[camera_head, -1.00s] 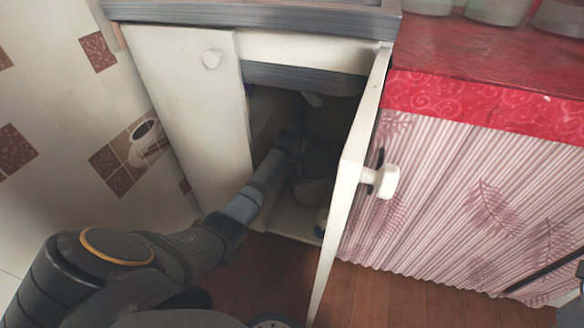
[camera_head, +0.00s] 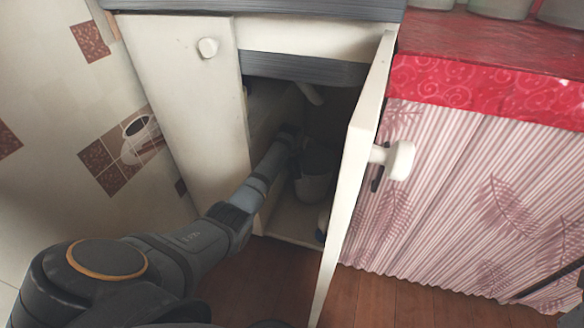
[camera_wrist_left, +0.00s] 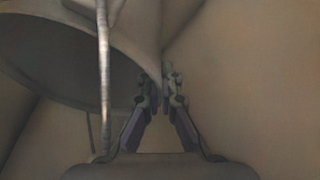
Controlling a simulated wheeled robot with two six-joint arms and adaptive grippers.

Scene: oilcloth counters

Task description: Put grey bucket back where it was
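The grey bucket (camera_head: 315,178) is inside the open cabinet under the counter, partly in shadow. In the left wrist view its round rim and dark mouth (camera_wrist_left: 65,65) fill the left side, with a thin handle-like strip hanging across it. My left gripper (camera_head: 290,138) reaches into the cabinet at the bucket's upper left edge. In the wrist view its fingertips (camera_wrist_left: 161,88) are close together at the rim and look shut on the bucket's edge. Only dark parts, perhaps of my right gripper, show at the lower right edge of the head view.
The cabinet's open white door (camera_head: 355,170) stands just right of the bucket, with a knob on its outside. A closed white door (camera_head: 190,100) is on the left. A pink curtain (camera_head: 470,200) hangs at right.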

